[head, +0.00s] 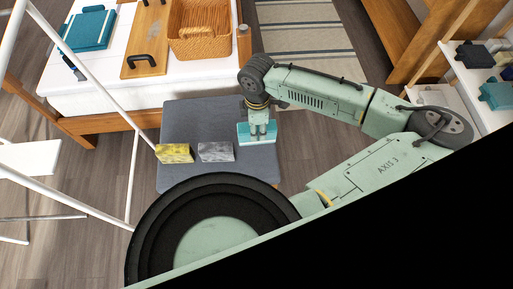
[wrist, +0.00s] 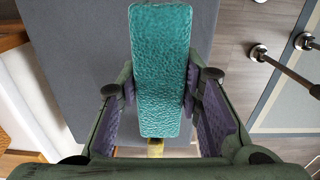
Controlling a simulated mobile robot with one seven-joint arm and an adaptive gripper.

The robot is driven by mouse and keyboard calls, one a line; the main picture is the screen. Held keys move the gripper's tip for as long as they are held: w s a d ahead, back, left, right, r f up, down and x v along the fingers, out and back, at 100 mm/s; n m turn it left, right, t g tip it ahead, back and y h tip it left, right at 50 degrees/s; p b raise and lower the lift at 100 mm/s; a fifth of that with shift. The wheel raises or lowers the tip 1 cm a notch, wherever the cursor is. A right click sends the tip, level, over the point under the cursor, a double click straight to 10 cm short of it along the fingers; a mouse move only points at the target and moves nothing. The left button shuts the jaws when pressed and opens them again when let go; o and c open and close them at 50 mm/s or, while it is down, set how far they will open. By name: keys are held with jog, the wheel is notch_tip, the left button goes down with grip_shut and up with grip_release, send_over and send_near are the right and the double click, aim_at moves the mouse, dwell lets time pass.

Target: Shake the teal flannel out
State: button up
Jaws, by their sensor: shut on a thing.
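The teal flannel (head: 257,138) is a folded, block-like piece with a rough textured face. It is at the right edge of the grey padded bench in the head view. My gripper (head: 262,125) comes down on it from above, and the wrist view shows the flannel (wrist: 160,50) between the two fingers of my gripper (wrist: 160,88), shut on its sides. It is still folded. I cannot tell whether its underside touches the bench.
The grey bench (head: 200,118) also bears a yellow folded cloth (head: 174,153) and a grey one (head: 216,152). A bed with a wooden tray (head: 146,40) and wicker basket (head: 200,30) is behind. White rack poles (head: 130,165) stand left; a shelf (head: 465,65) stands right.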

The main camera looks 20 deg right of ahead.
notch_tip(320, 180, up, 4)
jog(key=shift+f+p, duration=0.1)
jog(key=shift+p, duration=0.55)
jog(key=shift+r+b, duration=0.2)
jog(key=shift+b, duration=0.1)
notch_tip(320, 180, down, 6)
jog(key=b, duration=0.3)
jog(key=shift+r+b, duration=0.15)
jog(key=shift+b, duration=0.15)
